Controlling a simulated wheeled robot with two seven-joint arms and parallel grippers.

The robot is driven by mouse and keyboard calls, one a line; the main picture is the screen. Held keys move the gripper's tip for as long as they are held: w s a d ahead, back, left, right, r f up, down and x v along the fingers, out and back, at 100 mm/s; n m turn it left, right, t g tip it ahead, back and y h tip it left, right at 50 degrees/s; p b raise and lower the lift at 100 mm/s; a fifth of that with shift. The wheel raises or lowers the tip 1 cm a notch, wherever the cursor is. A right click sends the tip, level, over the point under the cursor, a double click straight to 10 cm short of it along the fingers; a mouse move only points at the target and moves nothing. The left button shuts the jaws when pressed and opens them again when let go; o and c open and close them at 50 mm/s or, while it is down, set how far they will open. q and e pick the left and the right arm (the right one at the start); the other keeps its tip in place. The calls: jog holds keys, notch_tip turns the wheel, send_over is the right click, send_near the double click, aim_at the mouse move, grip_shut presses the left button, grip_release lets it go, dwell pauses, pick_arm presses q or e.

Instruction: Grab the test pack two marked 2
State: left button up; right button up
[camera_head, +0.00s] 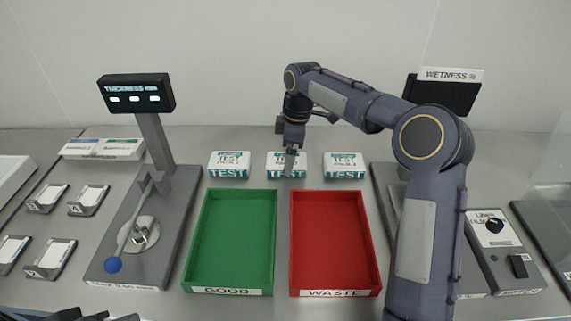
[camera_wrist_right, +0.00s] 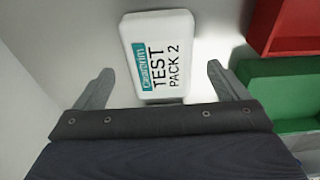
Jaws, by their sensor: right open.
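Test pack 2 (camera_wrist_right: 160,50) is a white pack with a teal band and black print reading "TEST PACK 2". In the head view it is the middle pack (camera_head: 274,161) of the row behind the trays, partly hidden by my right gripper (camera_head: 290,163). In the right wrist view my right gripper (camera_wrist_right: 160,70) is open, with one finger to each side of the pack's near end. There are gaps between the fingers and the pack. My left gripper does not show clearly in either view.
Similar packs stand left (camera_head: 229,165) and right (camera_head: 344,166) of the middle one. In front are a green GOOD tray (camera_head: 232,286) and a red WASTE tray (camera_head: 294,240), both empty. A thickness gauge (camera_head: 137,94) stands left and a wetness unit (camera_head: 440,96) right.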

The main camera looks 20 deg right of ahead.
notch_tip(320, 180, down, 2)
jog(key=shift+a+f, duration=0.15)
jog(key=shift+f, duration=0.1)
jog(key=c, duration=1.2)
jog(key=shift+o, duration=0.2)
jog(key=shift+r, duration=0.1)
